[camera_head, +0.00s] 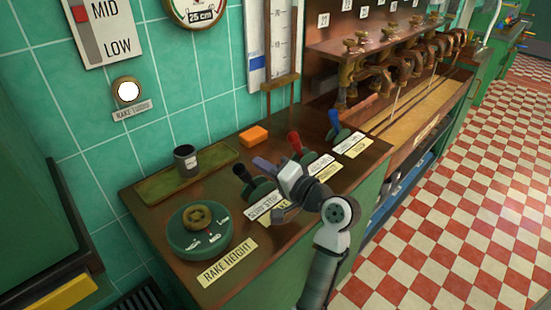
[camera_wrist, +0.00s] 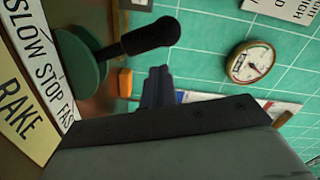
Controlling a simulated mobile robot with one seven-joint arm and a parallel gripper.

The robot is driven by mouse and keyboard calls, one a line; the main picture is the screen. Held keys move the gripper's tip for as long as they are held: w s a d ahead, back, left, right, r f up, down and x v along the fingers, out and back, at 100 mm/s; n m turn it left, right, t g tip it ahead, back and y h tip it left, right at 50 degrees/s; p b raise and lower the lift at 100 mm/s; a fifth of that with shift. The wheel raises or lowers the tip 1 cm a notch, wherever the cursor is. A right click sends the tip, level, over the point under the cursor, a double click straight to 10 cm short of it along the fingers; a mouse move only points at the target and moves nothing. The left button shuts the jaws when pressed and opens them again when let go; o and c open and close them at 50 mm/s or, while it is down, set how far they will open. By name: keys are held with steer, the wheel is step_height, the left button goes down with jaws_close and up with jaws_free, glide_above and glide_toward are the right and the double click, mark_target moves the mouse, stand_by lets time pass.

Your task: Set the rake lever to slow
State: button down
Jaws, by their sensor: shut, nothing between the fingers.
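The rake lever (camera_head: 242,173) has a black handle on a round green base, at the front of the row of levers on the brown counter. Its handle leans up and left in the head view. In the wrist view the black handle (camera_wrist: 150,37) is at upper left, beside a white label (camera_wrist: 40,62) reading SLOW STOP and a partly cut-off third word. I cannot tell exactly which mark the handle stands at. My gripper (camera_head: 264,165) is shut and empty, close to the right of the handle. Its dark fingers (camera_wrist: 156,80) appear apart from the handle in the wrist view.
A red lever (camera_head: 295,141) and a blue lever (camera_head: 333,118) stand farther along the counter. A green rake height dial (camera_head: 198,228), a dark cup (camera_head: 186,161) and an orange block (camera_head: 253,136) are nearby. The green tiled wall (camera_head: 180,90) rises behind.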

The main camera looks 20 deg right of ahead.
steer(key=shift+a+f, duration=0.1)
steer(key=shift+a, duration=0.1)
steer(key=shift+s+a+f+n+b, duration=0.15)
steer(key=shift+s+a+n+b, duration=0.05)
steer(key=shift+a+n+b, duration=0.2)
steer(key=shift+s+a+f+n+b, duration=0.15)
steer(key=shift+a+n+b, duration=0.2)
steer(key=shift+a, duration=0.15)
steer(key=shift+a, duration=0.1)
steer(key=shift+w+r, duration=0.1)
